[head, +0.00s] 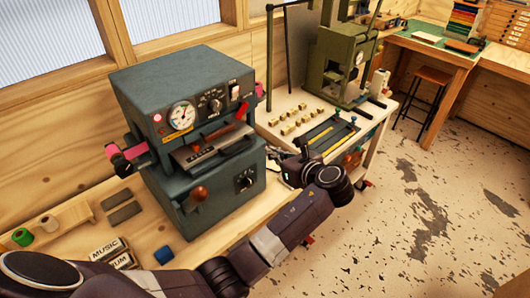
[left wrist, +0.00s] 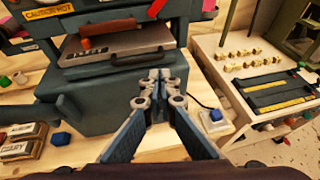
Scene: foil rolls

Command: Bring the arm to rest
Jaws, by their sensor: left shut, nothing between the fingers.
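My left arm reaches in from the lower left in the head view. Its gripper (head: 283,160) is beside the right side of the dark green stamping machine (head: 180,85), over the bench. In the left wrist view the gripper (left wrist: 160,80) has its fingers together, empty, in front of the machine's lower body (left wrist: 90,90). A pink foil roll (head: 125,153) is mounted on the machine's left side. My right gripper is not in view.
Green (head: 22,237) and tan (head: 48,223) rolls stand at the bench's left. Word blocks (head: 105,249) and a blue block (head: 164,255) lie in front of the machine. A second press (head: 340,62) stands on a table with brass blocks. Floor (head: 430,200) is clear at right.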

